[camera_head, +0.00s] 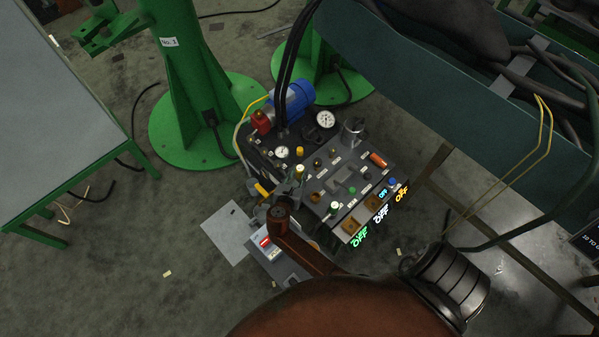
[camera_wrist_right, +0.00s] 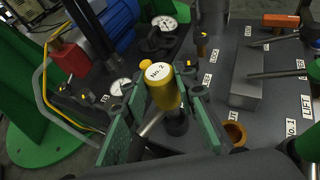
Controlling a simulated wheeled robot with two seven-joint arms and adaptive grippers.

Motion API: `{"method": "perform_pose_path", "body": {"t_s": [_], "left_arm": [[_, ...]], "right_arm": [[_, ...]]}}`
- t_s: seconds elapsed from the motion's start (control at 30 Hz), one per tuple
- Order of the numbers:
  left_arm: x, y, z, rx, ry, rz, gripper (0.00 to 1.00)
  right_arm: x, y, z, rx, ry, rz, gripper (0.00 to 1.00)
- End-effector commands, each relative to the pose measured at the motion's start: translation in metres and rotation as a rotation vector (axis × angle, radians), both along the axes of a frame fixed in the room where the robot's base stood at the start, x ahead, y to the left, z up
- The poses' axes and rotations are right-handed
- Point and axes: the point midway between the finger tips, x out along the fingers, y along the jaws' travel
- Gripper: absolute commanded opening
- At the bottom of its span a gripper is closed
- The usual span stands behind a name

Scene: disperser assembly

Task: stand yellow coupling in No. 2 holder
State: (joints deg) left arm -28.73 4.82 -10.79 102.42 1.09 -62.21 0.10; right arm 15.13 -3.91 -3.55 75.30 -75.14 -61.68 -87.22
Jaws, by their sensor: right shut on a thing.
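The yellow coupling (camera_wrist_right: 164,92), with a white cap marked No. 2, stands between the fingers of my right gripper (camera_wrist_right: 160,112) in the right wrist view. The green fingers are shut on it, one on each side. A short metal stub sticks out of its side, and a dark round part shows just below it. In the head view the coupling (camera_head: 300,171) is small, above my right gripper (camera_head: 296,187), over the control panel. I cannot tell whether it touches the panel. No holder label reading No. 2 can be made out. My left gripper is out of view.
The dark control panel (camera_head: 340,180) carries gauges, knobs, levers and lit OFF signs. A blue motor (camera_head: 291,97) and a red part (camera_head: 261,122) stand behind it. A brown ring (camera_wrist_right: 235,134) lies right of the gripper. A green pedestal (camera_head: 190,80) stands at the back left.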

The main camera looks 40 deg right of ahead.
Motion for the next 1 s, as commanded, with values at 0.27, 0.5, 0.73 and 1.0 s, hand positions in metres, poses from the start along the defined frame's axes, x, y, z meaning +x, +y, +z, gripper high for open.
{"method": "perform_pose_path", "body": {"t_s": [0.27, 0.5, 0.73, 1.0], "left_arm": [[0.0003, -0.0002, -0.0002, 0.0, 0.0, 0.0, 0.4], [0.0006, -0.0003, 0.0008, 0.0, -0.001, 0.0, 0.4], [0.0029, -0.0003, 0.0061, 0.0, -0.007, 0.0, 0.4], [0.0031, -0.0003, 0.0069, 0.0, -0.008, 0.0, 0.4]], "right_arm": [[0.0007, 0.0002, 0.001, -0.001, -0.002, 0.001, 0.0], [0.0008, 0.0003, 0.0014, -0.001, -0.002, 0.001, 0.0], [0.001, 0.0002, 0.0024, -0.002, -0.003, 0.001, 0.0], [0.0008, 0.0004, 0.001, -0.001, -0.002, 0.001, 0.0]]}}
